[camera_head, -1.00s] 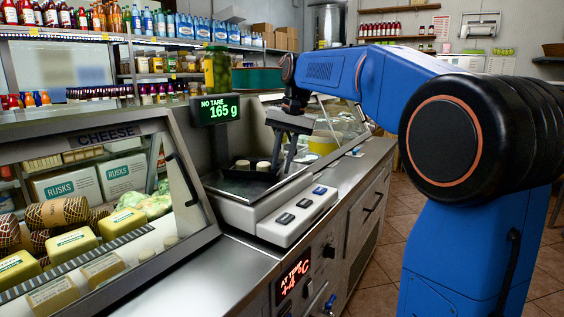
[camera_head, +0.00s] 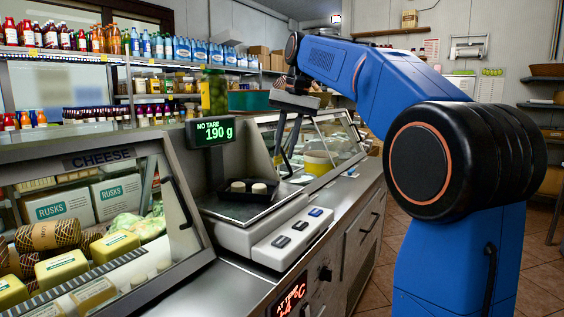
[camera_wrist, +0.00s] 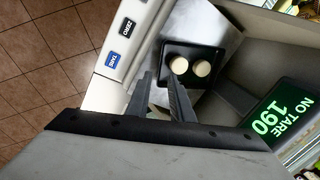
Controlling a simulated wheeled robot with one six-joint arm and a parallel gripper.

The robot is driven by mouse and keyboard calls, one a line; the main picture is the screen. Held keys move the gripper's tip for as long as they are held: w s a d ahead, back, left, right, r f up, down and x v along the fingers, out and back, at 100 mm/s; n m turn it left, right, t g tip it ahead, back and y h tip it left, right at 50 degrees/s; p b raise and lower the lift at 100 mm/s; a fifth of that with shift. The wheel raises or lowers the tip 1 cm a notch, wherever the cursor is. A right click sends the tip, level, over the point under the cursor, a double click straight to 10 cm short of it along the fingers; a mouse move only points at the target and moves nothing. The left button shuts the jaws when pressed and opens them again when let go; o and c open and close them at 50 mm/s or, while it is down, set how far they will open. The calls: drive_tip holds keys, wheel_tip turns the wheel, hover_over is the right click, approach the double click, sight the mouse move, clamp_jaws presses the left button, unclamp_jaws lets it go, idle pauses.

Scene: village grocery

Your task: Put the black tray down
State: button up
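The black tray (camera_head: 232,196) lies flat on the steel pan of the counter scale, with two pale round pieces in it. It also shows in the wrist view (camera_wrist: 208,80), just beyond the fingertips. The scale (camera_head: 250,238) reads NO TARE 190 g on its green display (camera_head: 213,132). My gripper (camera_head: 285,172) points down above the right side of the pan. In the wrist view its two fingers (camera_wrist: 160,76) stand apart with nothing between them, and the tray looks free of them.
A glass-fronted cheese case (camera_head: 100,160) stands left of the scale. Another glass case (camera_head: 325,140) stands beyond it on the right. A jar of green contents (camera_head: 213,95) stands behind the display.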

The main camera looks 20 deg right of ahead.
drive_tip(key=shift+d+r, duration=0.1)
drive_tip(key=shift+r, duration=0.45)
drive_tip(key=shift+s, duration=0.1)
drive_tip(key=s+f+n+t+h, duration=0.2)
drive_tip(key=s+f+n, duration=0.4)
drive_tip(key=s+f, duration=2.6)
wheel_tip(320, 180, down, 3)
drive_tip(key=shift+s+a+r+t, duration=0.1)
drive_tip(key=shift+s+a+t, duration=0.2)
drive_tip(key=shift+t, duration=0.5)
idle(2.7)
